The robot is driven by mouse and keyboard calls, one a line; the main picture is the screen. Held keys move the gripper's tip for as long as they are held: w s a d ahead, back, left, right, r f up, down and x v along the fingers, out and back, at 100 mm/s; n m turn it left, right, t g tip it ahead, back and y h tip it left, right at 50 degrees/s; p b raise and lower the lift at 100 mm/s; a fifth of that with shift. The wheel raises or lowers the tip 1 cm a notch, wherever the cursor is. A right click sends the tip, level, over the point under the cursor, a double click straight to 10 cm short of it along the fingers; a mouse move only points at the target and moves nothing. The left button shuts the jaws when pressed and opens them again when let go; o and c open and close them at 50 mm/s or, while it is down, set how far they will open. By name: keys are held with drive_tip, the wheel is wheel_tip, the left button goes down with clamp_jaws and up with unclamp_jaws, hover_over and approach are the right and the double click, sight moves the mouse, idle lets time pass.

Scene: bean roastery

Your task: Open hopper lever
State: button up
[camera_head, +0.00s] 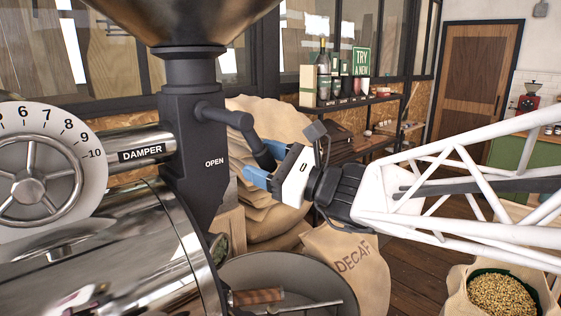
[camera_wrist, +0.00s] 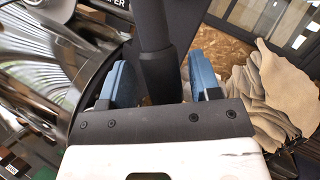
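The hopper lever (camera_head: 241,122) is a dark grey bent bar. It comes out of the right side of the hopper neck (camera_head: 187,85), and its handle slants down to the right. The word OPEN (camera_head: 215,162) is printed on the neck below the lever's pivot. My gripper (camera_head: 262,168) is at the handle's lower end, with its blue fingers on either side of it. The handle's tip is hidden by my gripper.
The shiny roaster drum (camera_head: 120,255) and damper dial (camera_head: 40,170) are at left. A round cooling tray (camera_head: 235,275) lies below my gripper. Burlap sacks (camera_head: 265,120) stand behind, and a DECAF sack (camera_head: 350,262) is below right. A bottle shelf (camera_head: 350,105) is at the back.

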drive_tip(key=shift+d, duration=0.1)
drive_tip(key=shift+v, duration=3.8)
drive_tip(key=s+d+f+n+g+h, duration=0.3)
drive_tip(key=s+f+n+g+h, duration=0.2)
drive_tip(key=s+f+n+h, duration=0.65)
drive_tip(key=s+d+f+n+h, duration=0.2)
drive_tip(key=d+f+h, duration=0.2)
drive_tip(key=d, duration=0.2)
drive_tip(key=s+d+f+n+h, duration=0.2)
drive_tip(key=d+f+h, duration=0.2)
drive_tip(key=d, duration=0.3)
drive_tip(key=shift+d+f+n, duration=0.25)
drive_tip(key=shift+d+n, duration=0.05)
drive_tip(key=shift+n, duration=0.05)
